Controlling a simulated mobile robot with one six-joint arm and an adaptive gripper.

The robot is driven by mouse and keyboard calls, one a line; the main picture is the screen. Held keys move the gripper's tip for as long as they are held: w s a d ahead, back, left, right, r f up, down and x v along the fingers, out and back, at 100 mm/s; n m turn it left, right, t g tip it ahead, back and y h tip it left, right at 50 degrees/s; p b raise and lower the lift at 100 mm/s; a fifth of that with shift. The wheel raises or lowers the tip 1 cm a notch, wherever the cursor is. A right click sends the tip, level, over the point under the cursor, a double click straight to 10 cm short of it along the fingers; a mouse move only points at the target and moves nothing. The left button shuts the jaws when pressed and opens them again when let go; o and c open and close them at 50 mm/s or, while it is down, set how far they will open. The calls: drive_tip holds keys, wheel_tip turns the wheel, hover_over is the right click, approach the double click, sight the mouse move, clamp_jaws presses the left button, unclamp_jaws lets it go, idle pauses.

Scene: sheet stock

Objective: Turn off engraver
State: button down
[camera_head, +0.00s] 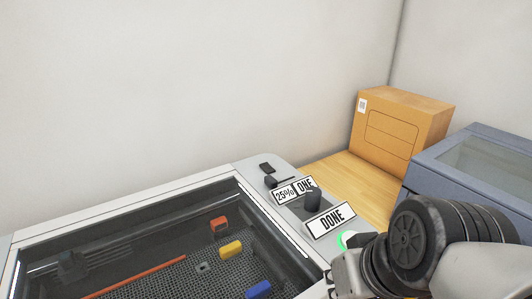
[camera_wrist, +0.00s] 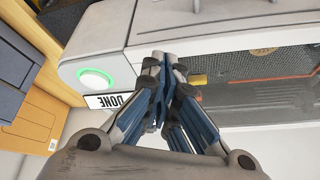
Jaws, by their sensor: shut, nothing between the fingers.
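The engraver (camera_head: 110,213) is a pale grey machine with a dark glass lid at the lower left of the head view. Its side panel has a small black lever (camera_head: 270,182), a dark knob (camera_head: 312,201) and plates reading 25%, ONE and DONE (camera_head: 331,219). A green-lit round button (camera_head: 346,239) is partly hidden behind my arm. In the wrist view the glowing green button (camera_wrist: 95,79) is left of my gripper (camera_wrist: 163,60). My gripper is shut and empty, with its tips over the engraver's edge. Whether they touch it cannot be told.
Red, yellow (camera_head: 231,249) and blue blocks and an orange rod lie under the engraver's lid. A cardboard box (camera_head: 400,130) stands on the wooden surface (camera_head: 340,180) at the back right. A blue-grey machine (camera_head: 450,165) is at the right. Bare walls stand behind.

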drive_tip(key=w+a+r+n+t+y+p, duration=0.1)
drive_tip(key=w+a+r+n+y+p, duration=0.2)
drive_tip(key=w, duration=0.6)
drive_tip(key=w+a+r, duration=0.3)
drive_tip(key=w+r, duration=0.1)
drive_tip(key=w, duration=0.5)
drive_tip(key=w+a+n+t+y+p, duration=0.1)
drive_tip(key=w+n+t+p, duration=0.1)
drive_tip(key=w, duration=1.8)
drive_tip(key=shift+w+a+t+p, duration=0.3)
drive_tip(key=shift+a+p, duration=0.1)
drive_tip(key=shift+p, duration=0.5)
drive_tip(key=shift+f, duration=0.15)
hover_over(266, 168)
wheel_tip(266, 168, down, 6)
drive_tip(key=shift+a+f+p, duration=0.1)
drive_tip(key=shift+f+p, duration=0.1)
drive_tip(key=shift+p, duration=0.1)
wheel_tip(266, 168, down, 3)
drive_tip(key=shift+r+b, duration=0.15)
drive_tip(key=shift+b, duration=0.35)
drive_tip(key=shift+w+f, duration=0.1)
drive_tip(key=shift+f, duration=0.4)
